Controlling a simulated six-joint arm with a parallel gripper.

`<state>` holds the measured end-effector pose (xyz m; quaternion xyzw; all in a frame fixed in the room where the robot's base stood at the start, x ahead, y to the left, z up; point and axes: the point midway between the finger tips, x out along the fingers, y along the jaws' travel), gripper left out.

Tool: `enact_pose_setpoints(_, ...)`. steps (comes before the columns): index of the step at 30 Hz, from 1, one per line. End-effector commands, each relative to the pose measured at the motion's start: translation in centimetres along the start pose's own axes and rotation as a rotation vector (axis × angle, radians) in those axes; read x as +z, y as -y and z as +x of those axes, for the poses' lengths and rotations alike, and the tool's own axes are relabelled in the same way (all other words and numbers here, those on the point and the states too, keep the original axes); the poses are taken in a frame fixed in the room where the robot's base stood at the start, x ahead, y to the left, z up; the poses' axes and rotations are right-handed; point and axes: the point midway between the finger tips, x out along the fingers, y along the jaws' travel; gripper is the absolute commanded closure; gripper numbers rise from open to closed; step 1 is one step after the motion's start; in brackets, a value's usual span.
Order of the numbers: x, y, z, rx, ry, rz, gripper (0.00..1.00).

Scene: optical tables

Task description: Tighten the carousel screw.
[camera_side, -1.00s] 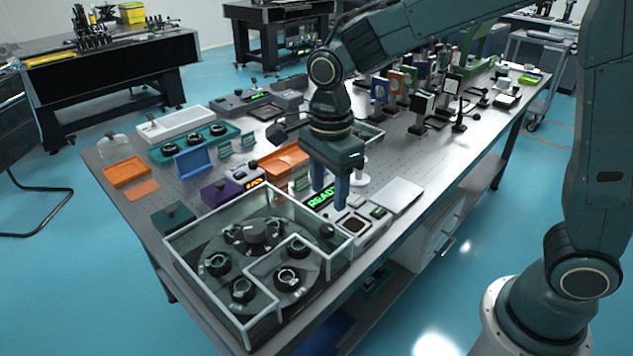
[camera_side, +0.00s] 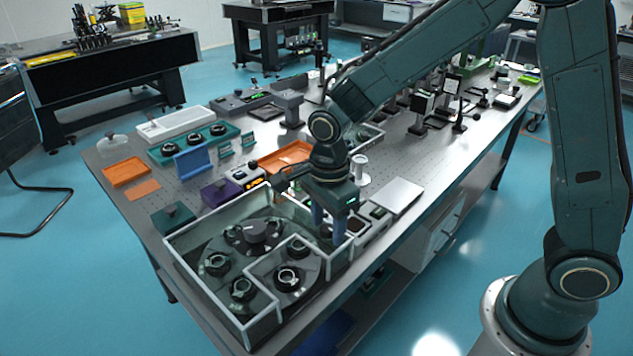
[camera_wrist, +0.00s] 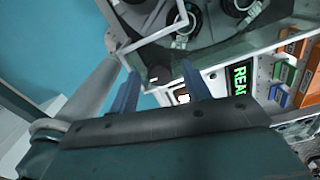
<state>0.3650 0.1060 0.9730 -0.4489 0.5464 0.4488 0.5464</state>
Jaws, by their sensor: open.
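The carousel (camera_side: 255,262) is a dark round plate with several black ring holders and a central knob, inside a clear-walled box with a pale rim. A small black knob, apparently the carousel screw (camera_wrist: 159,74), stands at the box corner nearest my gripper. My gripper (camera_side: 329,233) is open, its two blue fingers pointing down over that corner. In the wrist view my gripper (camera_wrist: 159,85) has the knob between its fingertips in the picture. I cannot tell whether the fingers are level with the knob or above it. The side view partly hides the knob behind a finger.
The box's raised rim (camera_side: 333,262) runs close to my fingers. A device with a green READY display (camera_wrist: 240,78) stands beside the box. A flat silver plate (camera_side: 398,194), an orange tray (camera_side: 287,156) and a purple box (camera_side: 220,192) lie farther back on the table.

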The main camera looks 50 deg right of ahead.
Motion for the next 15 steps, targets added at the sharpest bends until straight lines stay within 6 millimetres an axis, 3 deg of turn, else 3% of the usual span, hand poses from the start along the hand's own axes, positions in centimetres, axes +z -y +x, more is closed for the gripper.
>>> enact_pose_setpoints(1,0.0,0.0,0.0,0.0,0.0,0.0,0.58)
enact_pose_setpoints(7,0.0,0.0,-0.02,0.0,0.0,0.0,0.97)
enact_pose_setpoints(15,0.0,0.0,-0.03,0.0,0.0,-0.014,0.97)
